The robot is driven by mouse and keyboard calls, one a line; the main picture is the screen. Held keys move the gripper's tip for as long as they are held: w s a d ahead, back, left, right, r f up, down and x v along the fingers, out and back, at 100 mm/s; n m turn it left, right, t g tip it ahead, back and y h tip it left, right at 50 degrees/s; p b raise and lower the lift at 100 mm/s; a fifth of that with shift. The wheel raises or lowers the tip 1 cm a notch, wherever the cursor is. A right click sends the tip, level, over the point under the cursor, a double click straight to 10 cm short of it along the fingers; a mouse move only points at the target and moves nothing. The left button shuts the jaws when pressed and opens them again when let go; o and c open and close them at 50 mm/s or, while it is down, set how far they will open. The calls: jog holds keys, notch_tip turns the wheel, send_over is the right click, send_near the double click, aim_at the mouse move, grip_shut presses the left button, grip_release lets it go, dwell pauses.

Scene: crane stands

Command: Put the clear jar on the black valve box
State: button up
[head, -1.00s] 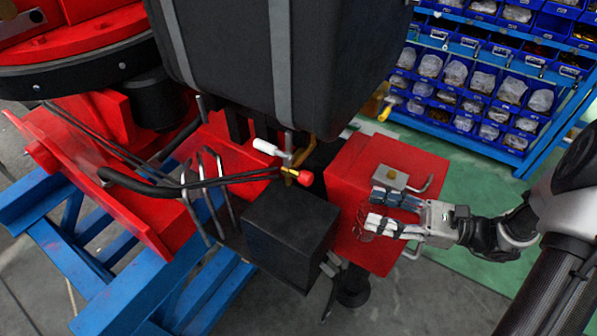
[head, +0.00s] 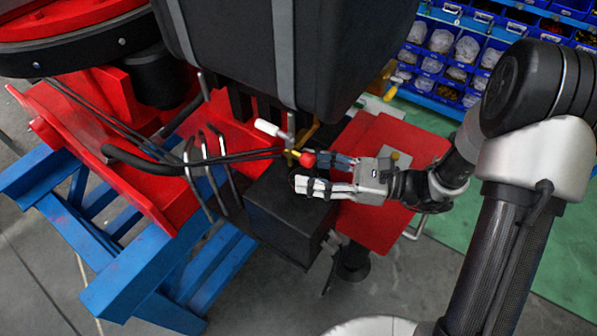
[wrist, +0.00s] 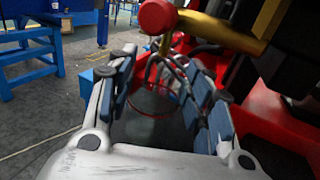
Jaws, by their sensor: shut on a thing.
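The black valve box (head: 285,225) stands beside the red box in the middle of the head view. My gripper (head: 314,174) is above the right back part of the valve box, its fingers pointing left. It is shut on the clear jar (wrist: 155,105), which shows between the fingers in the wrist view as a see-through body with a thin red ring. In the head view the jar is mostly hidden and hard to make out. I cannot tell whether its base touches the valve box.
A red-knobbed yellow lever (head: 307,159) is very close to my fingertips; its red knob (wrist: 157,16) looms in the wrist view. A white-handled lever (head: 268,127) and black hoses lie behind the valve box. The red box (head: 375,145) is under my wrist. A large black tank overhangs behind.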

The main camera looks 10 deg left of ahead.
aim_at(292, 173)
jog(key=a, duration=0.3)
jog(key=shift+a, duration=0.2)
jog(key=shift+f, duration=0.7)
jog(key=shift+d, duration=0.25)
jog(key=shift+a+f+b, duration=0.1)
jog(key=shift+f+b, duration=0.15)
jog(key=shift+b, duration=0.1)
jog(key=o, duration=1.2)
jog(key=shift+o, duration=0.2)
jog(key=shift+r, duration=0.1)
